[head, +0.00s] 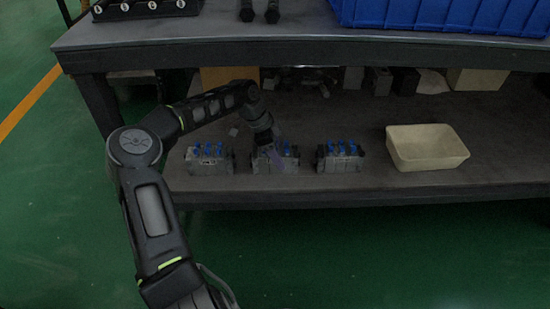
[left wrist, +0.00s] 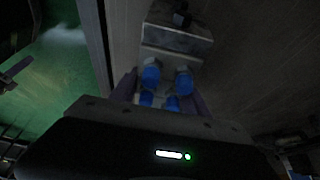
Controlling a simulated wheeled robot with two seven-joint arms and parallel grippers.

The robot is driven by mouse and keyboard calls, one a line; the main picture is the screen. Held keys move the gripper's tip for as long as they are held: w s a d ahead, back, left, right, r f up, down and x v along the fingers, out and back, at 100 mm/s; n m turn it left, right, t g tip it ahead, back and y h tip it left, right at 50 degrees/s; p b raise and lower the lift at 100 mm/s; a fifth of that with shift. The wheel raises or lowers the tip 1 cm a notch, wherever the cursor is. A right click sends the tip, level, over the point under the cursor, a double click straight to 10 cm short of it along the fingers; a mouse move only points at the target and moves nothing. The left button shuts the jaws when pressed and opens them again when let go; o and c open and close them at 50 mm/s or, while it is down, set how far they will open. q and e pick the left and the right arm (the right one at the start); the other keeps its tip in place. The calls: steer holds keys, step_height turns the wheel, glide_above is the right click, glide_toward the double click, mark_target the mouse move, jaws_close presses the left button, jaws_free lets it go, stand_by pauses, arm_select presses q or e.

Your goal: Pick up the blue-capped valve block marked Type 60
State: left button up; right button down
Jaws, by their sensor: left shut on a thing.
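Three grey valve blocks with blue caps stand in a row on the lower shelf in the head view: a left block (head: 208,160), a middle block (head: 289,161) and a right block (head: 339,157). My left gripper (head: 274,158) is at the middle block, shut on it, and partly covers it. In the left wrist view the held block's blue caps (left wrist: 168,82) show between the fingers of my left gripper (left wrist: 160,92), with its grey body (left wrist: 175,38) beyond. The Type 60 marking is too small to read on any block. My right gripper is not in view.
A cream bin (head: 428,148) stands on the lower shelf (head: 380,190) to the right. The upper tabletop (head: 290,35) overhangs the shelf and carries a blue crate (head: 450,14). Boxes sit at the shelf's back. The shelf between the right block and bin is clear.

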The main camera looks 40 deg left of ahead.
mark_target(279, 145)
arm_select(q)
jaws_close()
steer(key=shift+w+r, duration=0.1)
steer(key=shift+r, duration=0.1)
steer(key=shift+r+p, duration=0.75)
steer(key=shift+r, duration=0.35)
steer(key=shift+r+p, duration=0.45)
steer(key=shift+r, duration=0.25)
steer(key=s+d+p, duration=0.3)
steer(key=s+d, duration=0.8)
steer(key=s, duration=0.3)
steer(key=shift+s+f, duration=0.2)
